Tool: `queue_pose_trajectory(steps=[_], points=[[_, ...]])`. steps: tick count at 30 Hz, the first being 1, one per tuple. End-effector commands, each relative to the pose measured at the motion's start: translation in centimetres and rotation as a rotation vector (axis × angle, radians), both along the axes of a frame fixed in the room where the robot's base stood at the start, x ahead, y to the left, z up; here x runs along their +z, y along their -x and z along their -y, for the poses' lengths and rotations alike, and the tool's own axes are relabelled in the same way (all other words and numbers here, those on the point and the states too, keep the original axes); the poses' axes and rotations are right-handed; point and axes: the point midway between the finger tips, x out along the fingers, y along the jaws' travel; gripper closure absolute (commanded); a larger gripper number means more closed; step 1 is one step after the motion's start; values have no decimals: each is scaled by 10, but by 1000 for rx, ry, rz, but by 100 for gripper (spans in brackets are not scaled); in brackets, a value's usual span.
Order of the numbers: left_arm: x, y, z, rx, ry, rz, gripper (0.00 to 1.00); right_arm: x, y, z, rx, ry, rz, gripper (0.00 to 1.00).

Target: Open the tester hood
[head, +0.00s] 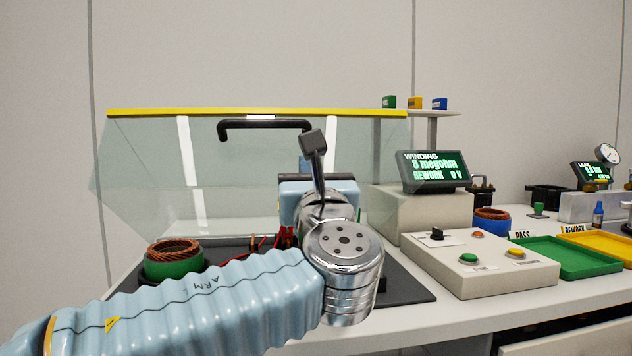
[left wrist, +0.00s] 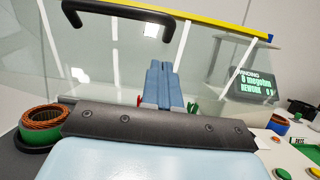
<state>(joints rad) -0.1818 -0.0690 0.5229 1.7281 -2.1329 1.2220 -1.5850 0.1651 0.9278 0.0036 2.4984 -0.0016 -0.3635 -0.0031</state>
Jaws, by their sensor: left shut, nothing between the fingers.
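The tester hood (head: 230,165) is a clear pane with a yellow strip along its top edge. The strip is high above the dark tester bed (head: 410,290). A black bar handle (head: 265,124) is fixed just below the strip; it also shows in the left wrist view (left wrist: 118,10). My left gripper (head: 305,165) is below and a little right of the handle, apart from it. In the left wrist view its blue fingers (left wrist: 162,82) are together and empty, pointing toward the pane. My wrist hides much of the fingers in the head view. My right gripper is not in view.
A copper-wound green stator (head: 175,262) sits on the bed at left, near my forearm, with red leads beside my wrist. At right are a display (head: 433,171), a button box (head: 478,265), a blue stator (head: 492,220), and green (head: 565,257) and yellow trays.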

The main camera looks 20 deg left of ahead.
Motion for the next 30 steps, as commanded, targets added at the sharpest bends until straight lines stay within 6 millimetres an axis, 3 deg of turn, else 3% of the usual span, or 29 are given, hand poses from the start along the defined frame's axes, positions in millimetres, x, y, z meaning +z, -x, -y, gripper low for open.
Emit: queue_pose_trajectory(steps=[3,10,25,30], points=[[13,-17,-10,0,2,0,100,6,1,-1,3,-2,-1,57],[38,-26,-16,0,1,0,100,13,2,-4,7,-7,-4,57],[43,-28,-17,-1,1,-1,100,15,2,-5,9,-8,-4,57],[54,-23,-20,0,1,0,100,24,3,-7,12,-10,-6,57]])
